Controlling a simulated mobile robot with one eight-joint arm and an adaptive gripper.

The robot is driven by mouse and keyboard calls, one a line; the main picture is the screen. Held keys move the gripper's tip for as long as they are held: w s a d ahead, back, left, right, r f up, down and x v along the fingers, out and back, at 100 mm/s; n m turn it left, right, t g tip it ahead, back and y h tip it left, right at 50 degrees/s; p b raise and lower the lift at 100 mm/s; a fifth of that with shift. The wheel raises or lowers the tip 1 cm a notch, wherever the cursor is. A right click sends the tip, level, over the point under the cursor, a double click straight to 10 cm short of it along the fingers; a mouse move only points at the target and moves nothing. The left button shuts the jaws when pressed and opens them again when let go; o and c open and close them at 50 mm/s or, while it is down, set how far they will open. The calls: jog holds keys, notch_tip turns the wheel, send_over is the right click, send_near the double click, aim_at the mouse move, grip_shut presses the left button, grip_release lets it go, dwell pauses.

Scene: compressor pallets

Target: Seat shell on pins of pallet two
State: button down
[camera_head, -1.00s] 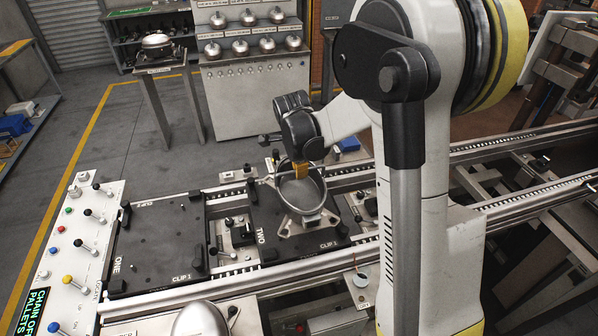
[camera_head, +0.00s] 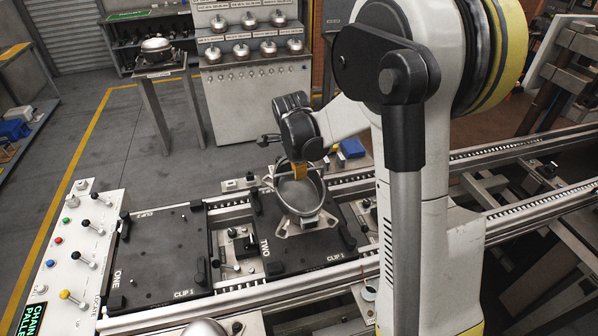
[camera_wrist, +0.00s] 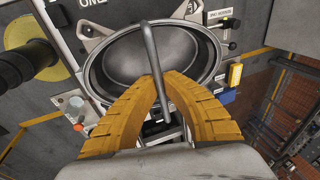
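The shell (camera_head: 301,196) is a grey metal bowl, open at the top, with flat bracket feet below and a thin bar across its mouth. My gripper (camera_head: 299,172) is above it, with yellow fingers. In the wrist view the fingers (camera_wrist: 162,78) close from both sides on the shell's bar, with the bowl (camera_wrist: 126,58) beneath. The shell appears upright over the far part of pallet two (camera_head: 305,256), a black plate marked TWO. The pins under the feet are hidden, and I cannot tell whether the feet touch the pallet.
Pallet one (camera_head: 160,255) lies to the left, without a shell. A lever panel (camera_head: 78,240) stands at the far left. Conveyor rails (camera_head: 350,270) run along the pallets. A rack of shells (camera_head: 245,80) and a small stand (camera_head: 160,72) are behind, with open floor between.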

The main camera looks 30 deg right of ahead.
jog(key=b, duration=0.4)
send_over(299, 197)
jog(key=shift+f, duration=2.7)
jog(key=shift+s+a+g, duration=0.1)
jog(key=shift+s+g, duration=0.1)
jog(key=shift+g, duration=0.1)
jog(key=shift+w+g, duration=0.1)
jog(key=shift+g, duration=0.4)
jog(key=shift+f+b, duration=1.7)
jog(key=shift+f, duration=0.15)
jog(key=c, duration=1.5)
grip_release()
jog(key=shift+c, duration=0.2)
notch_tip(299, 197, up, 12)
jog(key=s+a, duration=0.1)
jog(key=shift+a, duration=0.35)
